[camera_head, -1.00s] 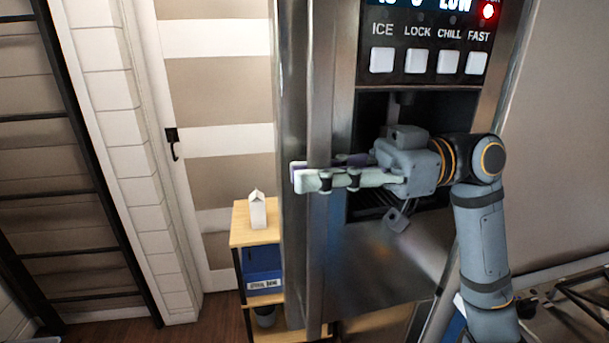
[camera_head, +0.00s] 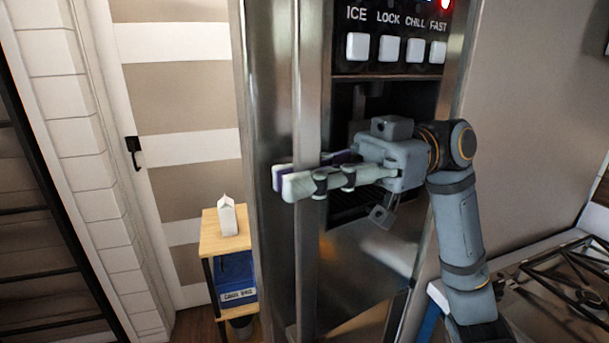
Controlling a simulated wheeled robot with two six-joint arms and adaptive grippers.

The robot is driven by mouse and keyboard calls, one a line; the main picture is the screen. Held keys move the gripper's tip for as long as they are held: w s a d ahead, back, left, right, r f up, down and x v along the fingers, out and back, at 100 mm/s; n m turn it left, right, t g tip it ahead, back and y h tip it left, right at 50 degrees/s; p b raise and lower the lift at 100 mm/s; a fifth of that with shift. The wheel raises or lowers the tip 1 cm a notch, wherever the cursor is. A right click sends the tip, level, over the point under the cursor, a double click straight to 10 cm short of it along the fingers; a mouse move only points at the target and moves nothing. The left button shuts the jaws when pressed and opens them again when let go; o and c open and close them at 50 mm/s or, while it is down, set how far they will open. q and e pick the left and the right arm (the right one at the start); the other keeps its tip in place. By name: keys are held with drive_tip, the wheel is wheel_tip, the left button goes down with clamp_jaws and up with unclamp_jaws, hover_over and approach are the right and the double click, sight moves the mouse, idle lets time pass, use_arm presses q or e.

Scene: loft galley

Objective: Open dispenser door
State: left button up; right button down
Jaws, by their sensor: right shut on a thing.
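The dispenser door (camera_head: 365,262) is a tall stainless steel panel with a dark dispenser recess and a row of white buttons marked ICE, LOCK, CHILL and FAST. A long vertical steel handle (camera_head: 309,95) runs along its left side. My right gripper (camera_head: 285,181) reaches in from the right across the recess. Its fingers lie on both sides of the handle and are shut on it. The fingers hide a short stretch of the handle. I cannot see a gap along the door's edge. My left gripper is not in view.
A wooden shelf (camera_head: 210,243) with a white carton (camera_head: 227,215) and a blue box (camera_head: 236,279) stands left of the dispenser. A stove top (camera_head: 570,285) lies at lower right. A striped door (camera_head: 180,95) and a black ladder (camera_head: 40,275) are at left.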

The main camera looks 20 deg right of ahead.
drive_tip(key=c, duration=1.4)
unclamp_jaws()
drive_tip(key=v, duration=1.2)
